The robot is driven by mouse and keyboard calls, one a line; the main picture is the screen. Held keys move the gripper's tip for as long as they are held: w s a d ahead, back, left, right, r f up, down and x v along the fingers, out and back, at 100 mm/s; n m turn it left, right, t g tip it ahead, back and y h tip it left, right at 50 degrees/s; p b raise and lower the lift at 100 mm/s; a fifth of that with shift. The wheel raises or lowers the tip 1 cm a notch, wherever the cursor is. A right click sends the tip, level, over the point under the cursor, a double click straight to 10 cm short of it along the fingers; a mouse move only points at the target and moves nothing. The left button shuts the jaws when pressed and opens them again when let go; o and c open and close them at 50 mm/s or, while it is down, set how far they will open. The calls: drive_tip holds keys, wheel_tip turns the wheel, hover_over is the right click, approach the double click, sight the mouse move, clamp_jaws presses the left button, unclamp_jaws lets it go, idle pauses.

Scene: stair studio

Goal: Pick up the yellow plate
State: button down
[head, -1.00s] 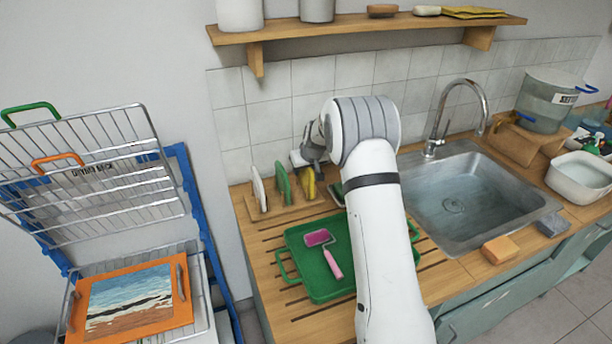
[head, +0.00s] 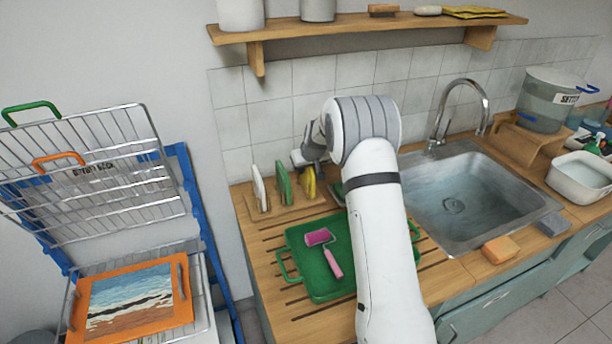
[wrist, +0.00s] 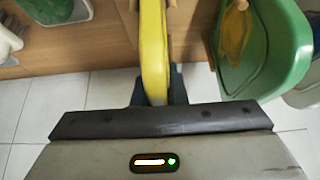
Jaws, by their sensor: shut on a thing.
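The yellow plate (head: 308,182) stands on edge in the wooden rack (head: 285,212), to the right of a green plate (head: 284,182) and a white plate (head: 259,187). In the wrist view the yellow plate (wrist: 153,50) shows edge-on, running down between the fingers of my gripper (wrist: 156,95). The gripper is shut on its edge. In the head view my gripper (head: 312,158) is behind the top of the plate, partly hidden by my wrist. I cannot tell whether the plate's lower edge touches the rack.
A green tray (head: 295,240) with a pink roller (head: 321,237) lies on the counter in front of the rack. The sink (head: 455,205) and tap (head: 440,125) are to the right. A wooden shelf (head: 365,28) hangs above. A wire drying rack (head: 95,190) stands at left.

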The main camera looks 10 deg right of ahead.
drive_tip(key=shift+r, duration=0.1)
wheel_tip(320, 180, up, 10)
drive_tip(key=shift+f+b, duration=0.1)
drive_tip(key=shift+b, duration=1)
